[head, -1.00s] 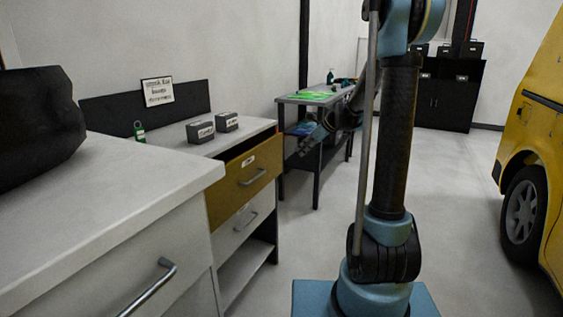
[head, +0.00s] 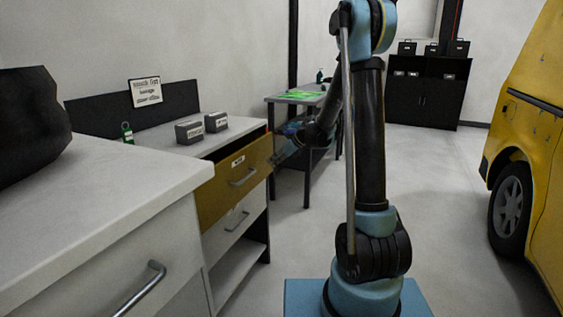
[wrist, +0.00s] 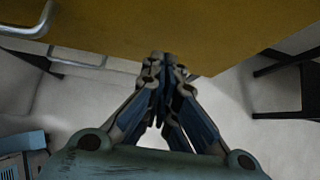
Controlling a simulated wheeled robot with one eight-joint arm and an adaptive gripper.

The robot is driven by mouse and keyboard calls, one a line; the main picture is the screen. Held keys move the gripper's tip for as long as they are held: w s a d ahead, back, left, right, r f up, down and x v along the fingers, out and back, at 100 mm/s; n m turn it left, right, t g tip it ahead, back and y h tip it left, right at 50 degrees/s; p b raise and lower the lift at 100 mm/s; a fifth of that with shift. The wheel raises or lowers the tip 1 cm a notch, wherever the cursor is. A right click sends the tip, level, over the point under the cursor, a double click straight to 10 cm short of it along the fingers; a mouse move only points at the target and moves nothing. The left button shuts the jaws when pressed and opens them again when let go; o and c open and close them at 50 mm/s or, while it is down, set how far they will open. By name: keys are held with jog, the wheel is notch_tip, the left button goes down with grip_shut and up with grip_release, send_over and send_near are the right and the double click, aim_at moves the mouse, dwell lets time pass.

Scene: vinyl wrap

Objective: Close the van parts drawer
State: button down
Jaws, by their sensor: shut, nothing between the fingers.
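The van parts drawer has an ochre-yellow front (head: 236,180) with a small white label and a grey bar handle (head: 243,178). It is the top drawer of a white cabinet, and its front stands out a little from under the countertop. My gripper (head: 275,164) is at the right end of this front, partly blurred against the dark table behind. In the wrist view, my gripper (wrist: 166,60) is shut and empty, its fingertips at the lower edge of the yellow front (wrist: 170,25). I cannot tell whether they touch it.
A white drawer (head: 235,222) and an open shelf are below. A nearer white counter (head: 110,190) carries a dark bulky object (head: 30,118). Two grey boxes (head: 189,132) and a sign (head: 145,92) stand behind. A dark table (head: 300,98) is beyond. A yellow van (head: 540,130) is right; the floor between is clear.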

aim_at(262, 155)
jog(key=shift+w+a, duration=0.25)
jog(key=shift+a, duration=0.2)
jog(key=shift+w+a, duration=0.2)
jog(key=shift+a, duration=0.25)
jog(key=shift+a, duration=0.1)
jog(key=shift+w+a, duration=0.35)
jog(key=shift+a, duration=0.45)
jog(key=shift+w+a, duration=0.3)
jog(key=shift+a, duration=0.45)
jog(key=shift+w+a, duration=0.35)
jog(key=shift+a, duration=0.45)
jog(key=shift+r, duration=0.1)
